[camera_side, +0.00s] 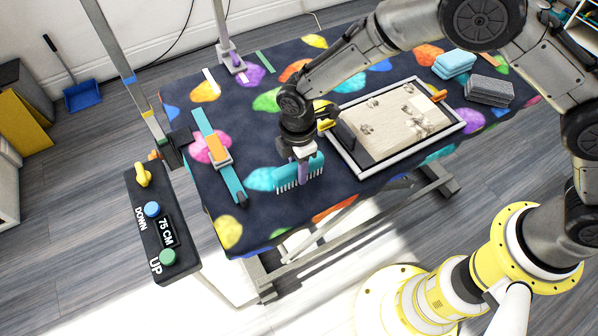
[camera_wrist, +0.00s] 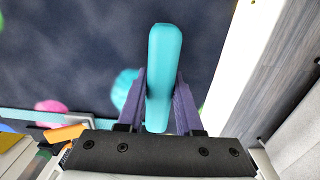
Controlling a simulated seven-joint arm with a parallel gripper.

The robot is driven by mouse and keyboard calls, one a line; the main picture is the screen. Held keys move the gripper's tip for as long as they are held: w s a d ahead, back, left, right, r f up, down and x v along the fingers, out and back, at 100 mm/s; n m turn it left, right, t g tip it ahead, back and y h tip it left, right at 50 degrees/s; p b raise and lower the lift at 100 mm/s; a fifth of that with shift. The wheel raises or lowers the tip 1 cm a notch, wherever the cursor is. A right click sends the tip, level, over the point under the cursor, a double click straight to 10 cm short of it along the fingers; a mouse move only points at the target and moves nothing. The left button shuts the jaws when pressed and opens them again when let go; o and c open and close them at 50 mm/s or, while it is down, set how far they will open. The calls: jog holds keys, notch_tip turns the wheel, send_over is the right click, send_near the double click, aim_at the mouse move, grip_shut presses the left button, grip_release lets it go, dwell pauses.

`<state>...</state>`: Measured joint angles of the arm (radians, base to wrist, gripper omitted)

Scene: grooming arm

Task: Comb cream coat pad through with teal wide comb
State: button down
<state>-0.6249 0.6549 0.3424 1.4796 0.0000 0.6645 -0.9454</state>
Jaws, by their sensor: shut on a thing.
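The teal wide comb (camera_side: 288,180) is in my gripper (camera_side: 302,170), teeth pointing down, above the dark spotted table cover to the left of the framed pad. In the wrist view the comb's teal back (camera_wrist: 163,75) lies between the two purple fingers of my gripper (camera_wrist: 160,100), which is shut on it. The cream coat pad (camera_side: 390,125) lies in a white-edged frame (camera_side: 385,165) on the table and carries several greyish tufts or tangles. My gripper and the comb are apart from the pad. I cannot tell whether the teeth touch the cover.
A teal bar with an orange block (camera_side: 216,150) lies left of the comb. Folded blue cloths (camera_side: 454,64) and grey cloths (camera_side: 489,90) sit at the back right. A height control panel (camera_side: 160,225) and a post (camera_side: 135,85) stand at the table's left.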

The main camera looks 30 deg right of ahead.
jog(key=shift+r, duration=2)
jog(key=shift+r, duration=0.3)
notch_tip(320, 180, up, 11)
jog(key=w+d, duration=0.8)
jog(key=d, duration=0.3)
jog(key=w+d, duration=0.4)
jog(key=d, duration=1.1)
jog(key=shift+d+f, duration=0.15)
jog(key=shift+f, duration=2.65)
jog(key=shift+d+f, duration=0.15)
jog(key=shift+f, duration=2.6)
jog(key=shift+f, duration=1)
